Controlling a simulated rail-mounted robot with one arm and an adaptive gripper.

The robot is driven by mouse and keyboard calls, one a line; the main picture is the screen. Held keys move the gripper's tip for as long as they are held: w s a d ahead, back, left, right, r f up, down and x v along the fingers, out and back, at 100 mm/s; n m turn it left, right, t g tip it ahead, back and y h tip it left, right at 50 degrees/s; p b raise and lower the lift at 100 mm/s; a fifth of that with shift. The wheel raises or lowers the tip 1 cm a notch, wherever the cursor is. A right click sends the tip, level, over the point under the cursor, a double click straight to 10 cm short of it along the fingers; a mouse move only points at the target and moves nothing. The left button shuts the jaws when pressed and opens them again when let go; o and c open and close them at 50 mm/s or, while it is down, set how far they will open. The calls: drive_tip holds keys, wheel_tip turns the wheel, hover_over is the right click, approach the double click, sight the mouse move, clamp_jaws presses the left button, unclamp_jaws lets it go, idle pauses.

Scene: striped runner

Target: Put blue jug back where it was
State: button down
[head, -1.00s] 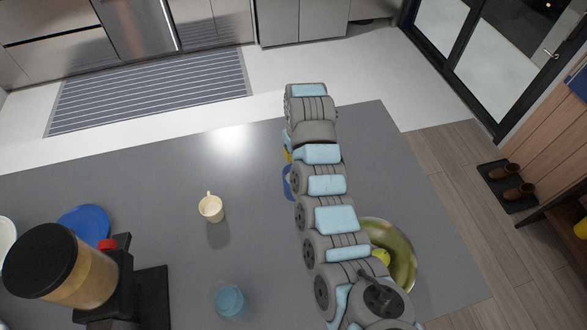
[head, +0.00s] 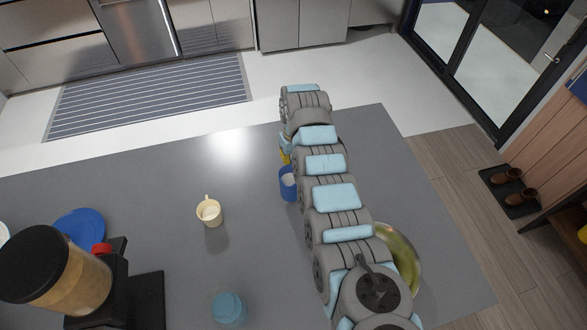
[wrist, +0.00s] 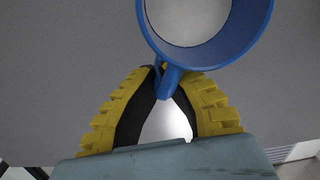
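The blue jug (head: 287,185) is over the grey counter, partly hidden behind my arm in the head view. In the wrist view the jug (wrist: 222,55) fills the top, seen from above into its pale, empty-looking inside. Its handle points down between the fingertips of my gripper (wrist: 167,80). The yellow fingers with black pads close on that handle. In the head view only a bit of yellow finger (head: 285,157) shows beside the arm. I cannot tell whether the jug touches the counter.
A cream cup (head: 209,212) stands left of the jug. A light-blue cup (head: 228,306) is near the front. A metal bowl (head: 408,258) is partly behind my arm. The counter's far middle is clear.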

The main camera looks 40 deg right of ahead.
drive_tip(key=shift+w+f, duration=0.1)
drive_tip(key=shift+f, duration=1.55)
drive_tip(key=c, duration=1.2)
unclamp_jaws()
drive_tip(key=shift+c, duration=0.2)
wheel_tip(320, 180, up, 12)
drive_tip(key=d, duration=0.1)
drive_tip(key=shift+w+b, duration=0.15)
drive_tip(key=shift+b, duration=0.25)
